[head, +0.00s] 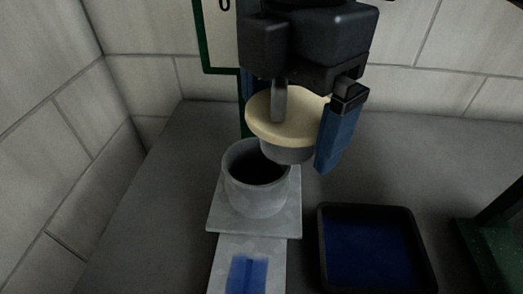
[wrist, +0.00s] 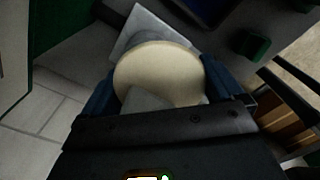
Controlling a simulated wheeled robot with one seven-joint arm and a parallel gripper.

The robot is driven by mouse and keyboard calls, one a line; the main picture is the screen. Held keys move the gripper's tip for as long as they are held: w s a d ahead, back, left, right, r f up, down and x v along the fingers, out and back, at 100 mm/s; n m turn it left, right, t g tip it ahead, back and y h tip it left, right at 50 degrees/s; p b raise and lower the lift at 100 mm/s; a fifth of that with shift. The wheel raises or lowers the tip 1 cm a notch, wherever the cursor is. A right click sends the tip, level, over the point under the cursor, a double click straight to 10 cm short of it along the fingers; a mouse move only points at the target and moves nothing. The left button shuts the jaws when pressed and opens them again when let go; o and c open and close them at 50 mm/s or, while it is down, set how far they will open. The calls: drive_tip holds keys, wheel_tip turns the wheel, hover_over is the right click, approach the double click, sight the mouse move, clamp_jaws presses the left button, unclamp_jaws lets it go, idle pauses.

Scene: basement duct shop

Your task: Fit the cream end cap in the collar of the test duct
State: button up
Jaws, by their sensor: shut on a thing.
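The cream end cap (head: 290,124) has a wide cream disc on top and a narrower grey plug (head: 287,152) below. My gripper (head: 303,128) is shut on it and holds it above and slightly right of the collar (head: 256,183). The collar is a grey round opening on a square flange of the test duct (head: 236,224), and its dark mouth is open and empty. In the wrist view the cap's cream face (wrist: 158,75) sits between the blue fingers and covers most of the collar. The cap's lower edge overlaps the collar's rim in the head view; the exact gap is unclear.
A black tray with a blue floor (head: 374,250) stands right of the duct. A dark green object (head: 492,258) is at the right edge. A green-framed panel (head: 221,38) and pale block walls stand behind. The grey bench left of the duct is clear.

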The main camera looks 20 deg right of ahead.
sight(256, 104)
drive_tip(key=a, duration=0.1)
drive_tip(key=w+a+f, duration=0.1)
drive_tip(key=f, duration=0.1)
drive_tip(key=shift+w+a, duration=0.3)
drive_tip(key=shift+a, duration=0.1)
drive_tip(key=shift+a+f, duration=0.1)
drive_tip(key=shift+f, duration=1.9)
drive_tip(key=shift+f, duration=0.35)
drive_tip(key=o, duration=0.8)
drive_tip(key=shift+c, duration=0.2)
wheel_tip(256, 104, up, 13)
drive_tip(key=shift+f+p, duration=0.1)
drive_tip(key=shift+p, duration=0.3)
